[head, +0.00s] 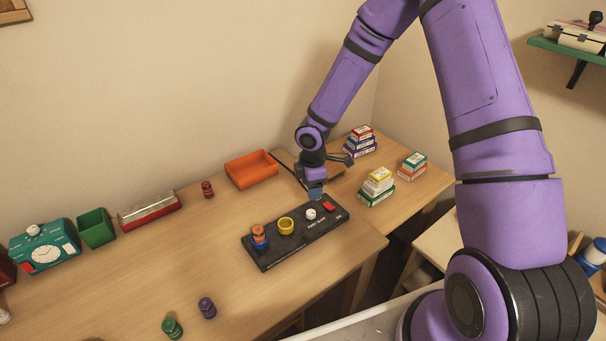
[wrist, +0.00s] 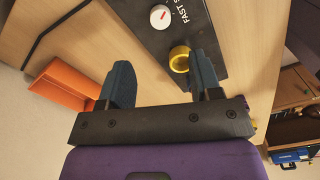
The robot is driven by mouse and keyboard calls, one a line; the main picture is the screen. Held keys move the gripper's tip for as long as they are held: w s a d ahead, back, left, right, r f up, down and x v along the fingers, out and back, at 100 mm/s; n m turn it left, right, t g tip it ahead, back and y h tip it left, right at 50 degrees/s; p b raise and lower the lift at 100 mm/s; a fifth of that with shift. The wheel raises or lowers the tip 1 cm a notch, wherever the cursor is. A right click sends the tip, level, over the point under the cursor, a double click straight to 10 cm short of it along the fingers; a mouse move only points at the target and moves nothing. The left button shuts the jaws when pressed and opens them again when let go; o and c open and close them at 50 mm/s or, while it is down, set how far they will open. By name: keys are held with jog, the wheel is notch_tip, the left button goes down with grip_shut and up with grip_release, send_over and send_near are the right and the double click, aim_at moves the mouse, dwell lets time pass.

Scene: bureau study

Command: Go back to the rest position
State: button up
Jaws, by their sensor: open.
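My gripper (head: 316,192) hangs at the end of my purple arm, near the back edge of a black control panel (head: 275,250) on the wooden desk. In the wrist view, my gripper (wrist: 160,78) has its two blue-grey fingers spread wide with nothing between them. The panel (wrist: 205,38) lies beyond the fingertips there. A yellow ring (wrist: 180,58) on it shows close to one finger, partly hidden, and a white knob (wrist: 160,17) with a red mark is farther off. I cannot tell the exact height of the fingers above the panel.
An orange tray (head: 252,168) stands behind the panel. Stacked small boxes (head: 376,187) are to the right. The desk's middle is clear.

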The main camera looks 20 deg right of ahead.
jog(key=shift+r, duration=0.1)
jog(key=s+d+r+m+t+h, duration=0.1)
jog(key=s+d+r+m, duration=0.15)
jog(key=r, duration=0.65)
jog(key=s+d+r+m+t+h, duration=0.1)
jog(key=s+d+r+m, duration=0.15)
jog(key=r, duration=0.65)
jog(key=s+d+r+m+h, duration=0.1)
jog(key=s+d+r+m, duration=0.15)
jog(key=r, duration=0.55)
jog(key=s+r+m+t+y, duration=0.1)
jog(key=s+r+m, duration=0.4)
jog(key=s, duration=0.6)
jog(key=s+r+m+t+y, duration=0.2)
jog(key=s+r+m, duration=0.2)
jog(key=s+r, duration=0.4)
jog(key=s, duration=0.3)
jog(key=shift+a+r+m, duration=0.3)
jog(key=shift+r+m, duration=0.05)
jog(key=shift+r, duration=0.05)
